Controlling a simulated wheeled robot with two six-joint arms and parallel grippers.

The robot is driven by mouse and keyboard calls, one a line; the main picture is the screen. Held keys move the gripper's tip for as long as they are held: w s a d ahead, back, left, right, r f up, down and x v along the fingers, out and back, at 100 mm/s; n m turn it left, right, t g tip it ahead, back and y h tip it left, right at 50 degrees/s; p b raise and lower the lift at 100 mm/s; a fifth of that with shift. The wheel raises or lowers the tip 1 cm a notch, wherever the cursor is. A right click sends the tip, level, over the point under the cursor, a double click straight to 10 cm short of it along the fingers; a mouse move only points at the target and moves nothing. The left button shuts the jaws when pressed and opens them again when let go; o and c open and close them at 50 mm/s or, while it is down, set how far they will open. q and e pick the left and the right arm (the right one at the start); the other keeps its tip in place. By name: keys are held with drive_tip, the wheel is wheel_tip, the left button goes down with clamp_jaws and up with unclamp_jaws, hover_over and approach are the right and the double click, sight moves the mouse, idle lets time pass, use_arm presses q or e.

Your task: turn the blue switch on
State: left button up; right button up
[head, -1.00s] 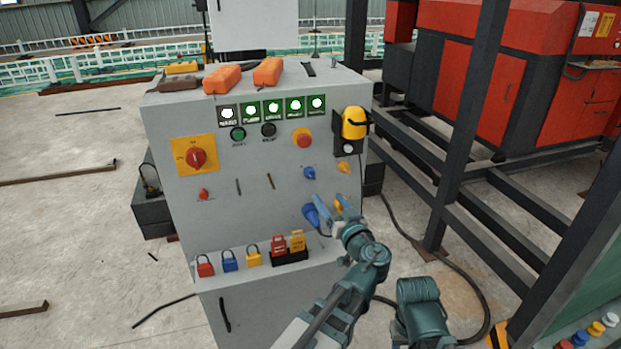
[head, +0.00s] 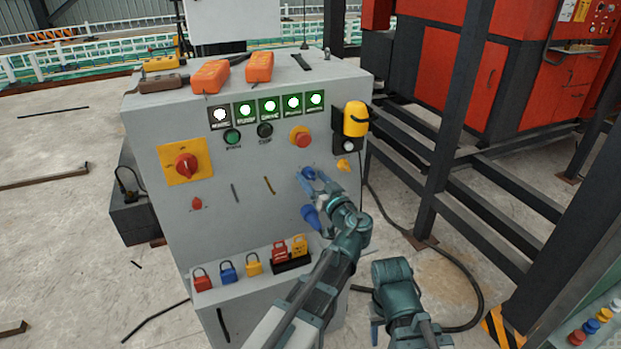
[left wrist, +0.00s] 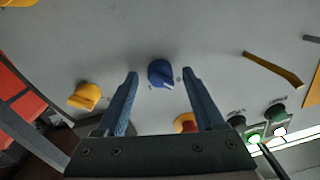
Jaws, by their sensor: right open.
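The blue switch (head: 307,173) is a small rotary knob on the grey cabinet's front. In the left wrist view the blue switch (left wrist: 160,73) lies between the fingertips, with a gap on both sides, its pointer towards the lower right near a mark like "0". My left gripper (head: 316,181) is at the switch in the head view and partly covers it. Its two blue fingers (left wrist: 160,79) are apart and empty in the left wrist view. My right gripper (head: 377,332) shows only in part at the bottom, low and right of the cabinet.
A yellow switch (head: 343,165) is right of the blue one, and a red button (head: 301,136) is above. A larger blue plug (head: 311,216) sticks out below, near my left arm. Padlocks (head: 227,271) stand on the lower ledge. Dark steel posts (head: 455,120) rise at the right.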

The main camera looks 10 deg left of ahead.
use_arm(q)
clamp_jaws()
drive_tip(key=shift+m, duration=0.3)
drive_tip(key=m, duration=0.3)
drive_tip(key=shift+m+b, duration=0.3)
drive_tip(key=m, duration=0.4)
drive_tip(key=shift+f+m, duration=0.1)
drive_tip(key=shift+m, duration=0.3)
drive_tip(key=m, duration=0.4)
drive_tip(key=shift+s+m+t+b, duration=0.1)
drive_tip(key=shift+m+t+b, duration=0.2)
drive_tip(key=shift+t+b, duration=0.1)
drive_tip(key=shift+m, duration=2.4)
